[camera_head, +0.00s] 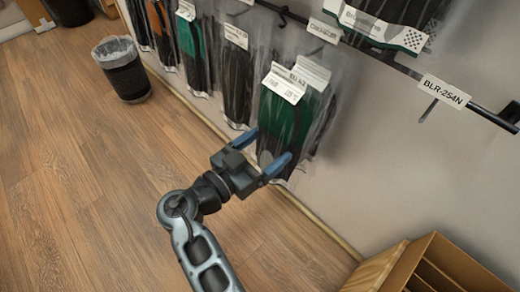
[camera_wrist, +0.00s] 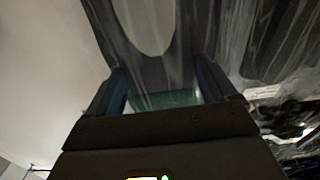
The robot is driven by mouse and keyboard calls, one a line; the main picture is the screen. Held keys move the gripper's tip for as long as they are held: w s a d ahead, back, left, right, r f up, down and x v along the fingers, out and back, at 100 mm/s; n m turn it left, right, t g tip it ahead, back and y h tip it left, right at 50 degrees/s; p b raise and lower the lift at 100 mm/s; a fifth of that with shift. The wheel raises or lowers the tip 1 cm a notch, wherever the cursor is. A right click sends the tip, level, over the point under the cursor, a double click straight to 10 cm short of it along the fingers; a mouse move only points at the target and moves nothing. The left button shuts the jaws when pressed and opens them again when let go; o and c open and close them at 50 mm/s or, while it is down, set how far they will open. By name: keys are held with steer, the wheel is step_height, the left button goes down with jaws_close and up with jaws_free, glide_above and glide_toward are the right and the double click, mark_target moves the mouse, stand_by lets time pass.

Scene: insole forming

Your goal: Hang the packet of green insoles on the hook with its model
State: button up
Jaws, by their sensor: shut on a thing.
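My gripper (camera_head: 272,148) has its two blue fingers on either side of the lower part of a clear packet of green insoles (camera_head: 286,118) and is shut on it. The packet hangs upright in front of the wall, with a white header and printed label at its top. In the wrist view, a strip of green (camera_wrist: 165,98) and clear film lie between my fingers (camera_wrist: 165,85). A bare hook (camera_head: 283,13) is on the rail at upper centre. Another bare hook (camera_head: 428,111) is below the label "BLR-254N" (camera_head: 444,92).
A row of packets, including an orange one (camera_head: 165,38) and another green one (camera_head: 191,42), hangs to the left. A packet (camera_head: 378,25) hangs at top right. A wooden shelf box (camera_head: 435,265) stands at lower right. A waste bin (camera_head: 124,75) stands on open floor at left.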

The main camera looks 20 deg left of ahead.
mark_target(270, 146)
steer(key=shift+x, duration=1.55)
steer(key=shift+w+d+f+b, duration=0.25)
steer(key=shift+w+f+b, duration=0.25)
steer(key=shift+w+b, duration=0.15)
steer(key=shift+f+b, duration=0.2)
steer(key=shift+b, duration=0.65)
steer(key=o, duration=0.9)
steer(key=p+v, duration=0.1)
steer(key=v, duration=0.6)
steer(key=shift+s+a, duration=0.15)
steer(key=shift+s, duration=0.2)
